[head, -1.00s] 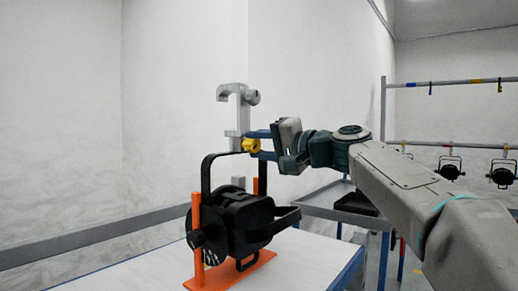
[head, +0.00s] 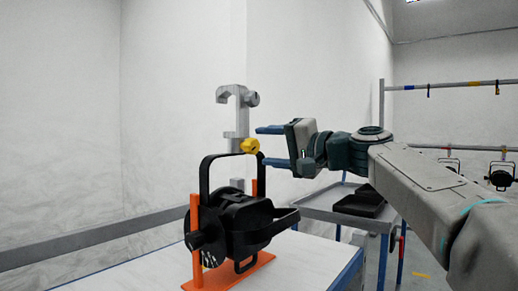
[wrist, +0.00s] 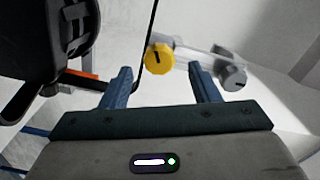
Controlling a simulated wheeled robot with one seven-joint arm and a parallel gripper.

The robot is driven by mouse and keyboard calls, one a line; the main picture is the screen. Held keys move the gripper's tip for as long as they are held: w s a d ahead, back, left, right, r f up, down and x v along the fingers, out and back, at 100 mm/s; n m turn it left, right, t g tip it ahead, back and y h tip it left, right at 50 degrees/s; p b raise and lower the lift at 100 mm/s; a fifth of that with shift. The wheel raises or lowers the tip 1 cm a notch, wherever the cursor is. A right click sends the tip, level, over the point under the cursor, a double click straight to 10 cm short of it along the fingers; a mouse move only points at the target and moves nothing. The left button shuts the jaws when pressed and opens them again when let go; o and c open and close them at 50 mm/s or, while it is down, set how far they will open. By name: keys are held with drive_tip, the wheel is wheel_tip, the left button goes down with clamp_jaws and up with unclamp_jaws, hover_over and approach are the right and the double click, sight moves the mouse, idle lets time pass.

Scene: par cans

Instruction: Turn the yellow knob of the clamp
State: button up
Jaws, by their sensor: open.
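The yellow knob (head: 250,146) sits low on the grey hook clamp (head: 235,95), above the black yoke of the par can (head: 245,225). My gripper (head: 262,146) is open, its blue fingers apart, just to the right of the knob and clear of it. In the wrist view the knob (wrist: 159,59) lies beyond the fingertips, between them but nearer the left finger. A dark mark crosses the knob's face. My gripper (wrist: 163,82) is empty there too.
The par can rests in an orange stand (head: 230,275) on a white-topped table (head: 310,262). A grey cart (head: 325,205) with black items is behind my arm. A rack bar (head: 455,85) with hanging lamps is at the far right. A second grey knob (wrist: 233,77) shows in the wrist view.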

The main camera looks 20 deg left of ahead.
drive_tip(key=v, duration=1)
drive_tip(key=shift+p, duration=0.35)
drive_tip(key=s+d+f+m+g+h+p, duration=0.1)
drive_tip(key=s+d+f+h+p, duration=0.2)
drive_tip(key=f+h+p, duration=0.3)
drive_tip(key=s+d+f+m+h+p, duration=0.1)
drive_tip(key=s+d+f+h+p, duration=0.25)
drive_tip(key=p, duration=0.55)
drive_tip(key=s+d+f+n+g+h+p, duration=0.1)
drive_tip(key=s+d+f+h+p, duration=0.2)
drive_tip(key=s+d+p, duration=0.3)
drive_tip(key=s+d+f+n+g+h+p, duration=0.1)
drive_tip(key=s+d+f+g+h+p, duration=0.1)
drive_tip(key=s+d+f+h+p, duration=0.2)
drive_tip(key=s+d+p, duration=0.3)
drive_tip(key=s, duration=0.1)
drive_tip(key=shift+s, duration=0.2)
